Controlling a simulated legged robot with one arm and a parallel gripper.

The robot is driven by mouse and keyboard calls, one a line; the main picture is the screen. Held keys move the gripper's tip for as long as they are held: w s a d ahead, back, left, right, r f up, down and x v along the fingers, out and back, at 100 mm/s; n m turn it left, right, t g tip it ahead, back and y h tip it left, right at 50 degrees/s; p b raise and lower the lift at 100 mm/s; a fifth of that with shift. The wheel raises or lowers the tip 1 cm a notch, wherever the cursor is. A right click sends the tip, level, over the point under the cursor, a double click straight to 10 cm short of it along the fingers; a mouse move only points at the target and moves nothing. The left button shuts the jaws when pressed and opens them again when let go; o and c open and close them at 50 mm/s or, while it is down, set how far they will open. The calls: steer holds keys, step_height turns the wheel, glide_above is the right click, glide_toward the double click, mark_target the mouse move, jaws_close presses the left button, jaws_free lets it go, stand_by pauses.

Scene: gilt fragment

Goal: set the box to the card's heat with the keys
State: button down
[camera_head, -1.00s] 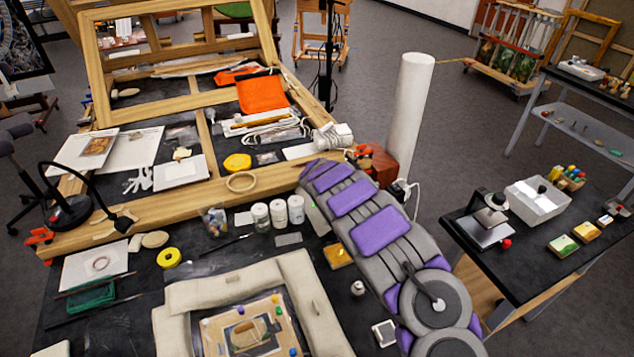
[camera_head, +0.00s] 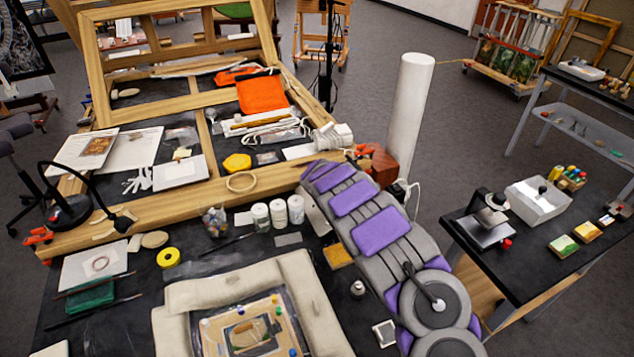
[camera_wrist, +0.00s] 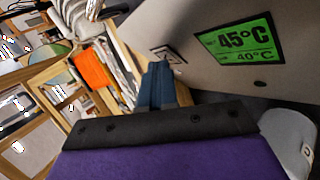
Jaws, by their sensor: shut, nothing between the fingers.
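The box (camera_wrist: 200,75) is a pale housing close in the wrist view, tilted in the picture. Its green display (camera_wrist: 238,49) reads 45°C large, with 40°C smaller below; the small marks before the lower figure are unreadable. A dark-framed square key (camera_wrist: 168,54) is on the same face, left of the display. My gripper (camera_wrist: 159,68) is shut and empty, its blue fingertips beside and just below that key. I cannot tell whether they touch it. In the head view my arm hides the gripper and most of the box. I cannot make out the card with the heat.
In the head view, white jars (camera_head: 279,212) stand left of my arm, and a wooden frame (camera_head: 190,207) spans the bench. A padded cream surround (camera_head: 320,305) lies in front. A white column (camera_head: 407,115) rises behind. A side table (camera_head: 520,265) stands right.

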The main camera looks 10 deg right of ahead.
steer(key=shift+s+a+r+p, duration=0.1)
steer(key=shift+a+r+p, duration=0.3)
steer(key=shift+r, duration=0.3)
steer(key=shift+a, duration=0.1)
steer(key=a+r+p, duration=0.1)
steer(key=r, duration=0.1)
steer(key=a+r+p, duration=0.1)
steer(key=r, duration=0.1)
steer(key=shift+s+a+p, duration=0.25)
steer(key=shift+a+p, duration=0.05)
steer(key=shift+p, duration=0.05)
steer(key=shift+r, duration=0.1)
